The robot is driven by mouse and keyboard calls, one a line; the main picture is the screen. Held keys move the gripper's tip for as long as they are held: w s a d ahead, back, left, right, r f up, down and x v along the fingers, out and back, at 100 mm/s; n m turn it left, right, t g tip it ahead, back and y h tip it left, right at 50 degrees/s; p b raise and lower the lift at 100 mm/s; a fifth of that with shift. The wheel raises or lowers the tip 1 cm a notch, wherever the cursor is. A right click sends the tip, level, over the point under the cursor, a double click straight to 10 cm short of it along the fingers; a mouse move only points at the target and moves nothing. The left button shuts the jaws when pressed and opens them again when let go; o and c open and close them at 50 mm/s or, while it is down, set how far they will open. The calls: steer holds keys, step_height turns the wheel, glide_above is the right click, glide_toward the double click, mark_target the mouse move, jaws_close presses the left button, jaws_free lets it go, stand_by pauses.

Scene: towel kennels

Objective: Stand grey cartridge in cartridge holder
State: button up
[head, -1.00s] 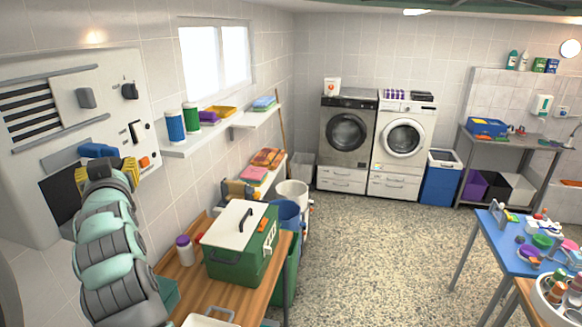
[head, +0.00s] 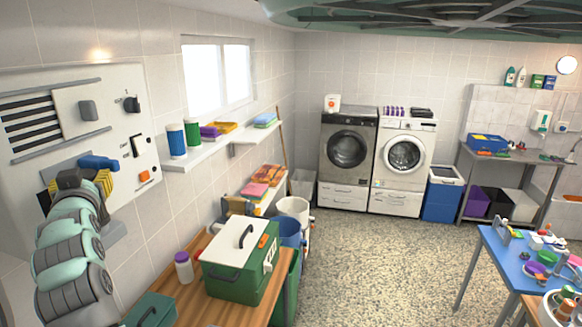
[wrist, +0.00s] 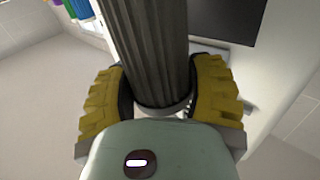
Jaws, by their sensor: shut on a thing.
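My gripper (head: 103,183) is at the left, in front of the wall panel, with its yellow fingers near a blue handle-like part (head: 99,162). In the wrist view, the yellow fingers of my gripper (wrist: 160,92) are shut on a dark grey ribbed cylinder, the grey cartridge (wrist: 152,45). One finger is on each side of it, and its far end runs out of the top of the picture. In the head view the cartridge is hidden or cannot be told from the gripper. I cannot pick out the cartridge holder for sure.
The wall panel (head: 90,88) has a vent, knobs and an orange button close to my gripper. Below, a wooden table (head: 198,290) bears a green box with a white lid (head: 240,262) and a jar (head: 184,267). A shelf (head: 190,155) hangs right of the panel. The middle floor is clear.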

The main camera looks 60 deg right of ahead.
steer(key=shift+w+a+f, duration=0.1)
steer(key=shift+w+a, duration=0.15)
steer(key=shift+w, duration=0.35)
steer(key=shift+w+a+f, duration=0.1)
steer(key=shift+w+a, duration=0.15)
steer(key=shift+w, duration=0.3)
steer(key=shift+w+f+b, duration=0.15)
steer(key=shift+f+b, duration=0.05)
steer(key=shift+b, duration=0.15)
steer(key=shift+f+b, duration=0.7)
steer(key=shift+b, duration=0.15)
steer(key=shift+f, duration=0.1)
steer(key=o, duration=1.3)
steer(key=v, duration=0.7)
steer(key=shift+s, duration=0.3)
